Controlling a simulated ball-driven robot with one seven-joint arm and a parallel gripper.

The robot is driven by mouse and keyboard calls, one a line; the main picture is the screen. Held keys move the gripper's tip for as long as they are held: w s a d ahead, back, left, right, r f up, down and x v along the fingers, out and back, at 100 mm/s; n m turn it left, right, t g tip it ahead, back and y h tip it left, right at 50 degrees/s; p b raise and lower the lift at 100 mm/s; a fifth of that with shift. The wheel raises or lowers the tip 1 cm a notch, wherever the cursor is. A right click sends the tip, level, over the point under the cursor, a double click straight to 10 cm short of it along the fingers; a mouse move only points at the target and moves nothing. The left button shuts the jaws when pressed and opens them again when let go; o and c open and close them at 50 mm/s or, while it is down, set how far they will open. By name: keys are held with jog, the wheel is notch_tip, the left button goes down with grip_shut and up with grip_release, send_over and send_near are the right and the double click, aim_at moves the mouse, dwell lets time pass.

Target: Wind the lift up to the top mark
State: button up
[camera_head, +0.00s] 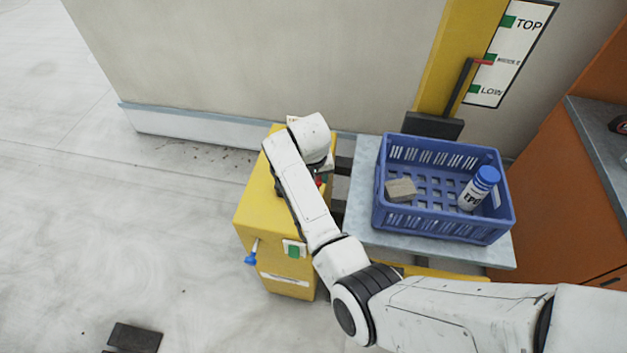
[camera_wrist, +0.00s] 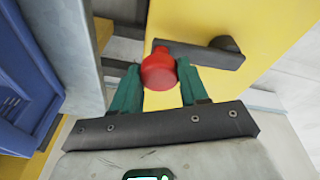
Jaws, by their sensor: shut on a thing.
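My gripper (camera_wrist: 158,84) has its two green fingers on either side of a red knob (camera_wrist: 158,68) in the wrist view. The knob sits on a dark crank arm (camera_wrist: 215,53) against the yellow winch housing (camera_head: 262,218). In the head view my arm hides most of the crank and the fingers. The lift's grey platform (camera_head: 362,215) stands right of the housing and carries a blue crate (camera_head: 440,227).
The crate holds a white bottle with a blue cap (camera_head: 479,188) and a tan block (camera_head: 400,190). A blue-handled lever (camera_head: 251,258) sticks out of the housing's front. An orange cabinet (camera_head: 545,190) stands close on the right. Open floor (camera_head: 120,240) lies to the left.

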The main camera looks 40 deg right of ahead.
jog(key=shift+w+d, duration=0.3)
jog(key=shift+d, duration=0.3)
jog(key=shift+w, duration=0.1)
jog(key=shift+w+d+b, duration=0.5)
jog(key=shift+d+b, duration=0.05)
jog(key=shift+b, duration=0.1)
jog(key=shift+w, duration=0.15)
jog(key=shift+w+d, duration=0.1)
jog(key=shift+w+d+b, duration=0.45)
jog(key=shift+w+b, duration=0.3)
jog(key=shift+w, duration=0.15)
